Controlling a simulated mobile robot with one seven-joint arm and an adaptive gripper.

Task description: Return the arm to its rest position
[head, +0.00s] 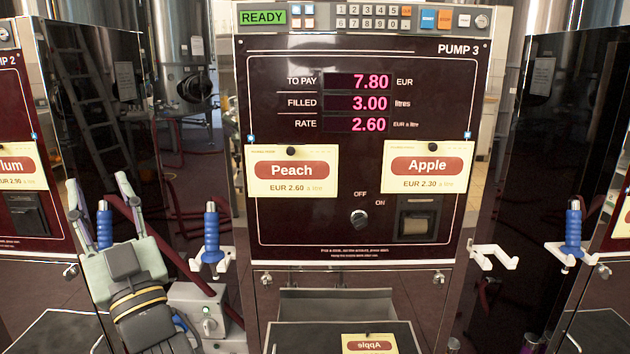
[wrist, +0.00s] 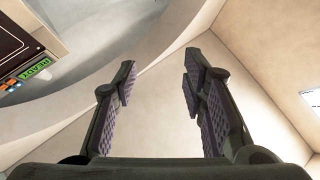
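My gripper (head: 102,192) is at the lower left of the head view, in front of the gap between pump 2 and pump 3. Its fingers point up, stand apart and hold nothing. In the wrist view my gripper (wrist: 158,80) is also open, with only the ceiling and a wall between its fingers. Pump 3 (head: 365,225) stands in the centre of the head view, to the right of my gripper and not touched by it. Its display reads 7.80 to pay, 3.00 filled and 2.60 rate.
Blue-handled nozzles hang left of pump 3 (head: 211,232) and at the right (head: 573,228). An empty white holder (head: 493,256) is on pump 3's right side. A grey box (head: 203,318) stands beside my arm. Pump 2 (head: 20,110) is at the left edge.

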